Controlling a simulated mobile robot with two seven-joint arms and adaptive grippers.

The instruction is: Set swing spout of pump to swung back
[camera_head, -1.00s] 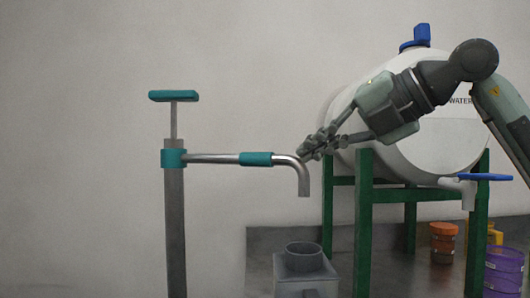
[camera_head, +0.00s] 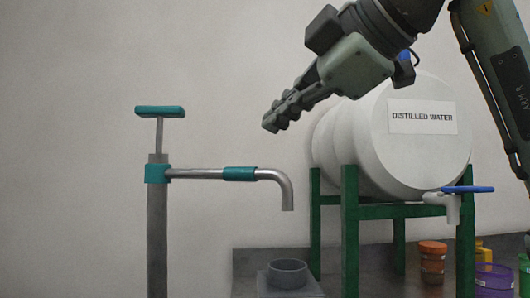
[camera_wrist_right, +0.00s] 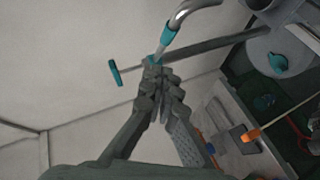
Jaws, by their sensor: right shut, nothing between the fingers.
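The pump (camera_head: 157,225) is a grey upright post with a teal T-handle (camera_head: 160,112) on top. Its swing spout (camera_head: 205,174) is a metal pipe with a teal sleeve, reaching right from a teal collar and bending down at its end. The spout also shows in the right wrist view (camera_wrist_right: 181,22), at the top. My right gripper (camera_head: 270,126) is shut and empty. It is above and apart from the spout's bend in the head view. In the right wrist view the gripper (camera_wrist_right: 160,72) points up toward the pump. My left gripper is not in view.
A grey box with a round opening (camera_head: 288,272) stands below the spout's end. A white distilled water tank (camera_head: 385,150) lies on a green stand (camera_head: 349,230) at right. An orange tub (camera_head: 432,258) and a purple bucket (camera_head: 492,280) stand below its blue-handled tap (camera_head: 455,200).

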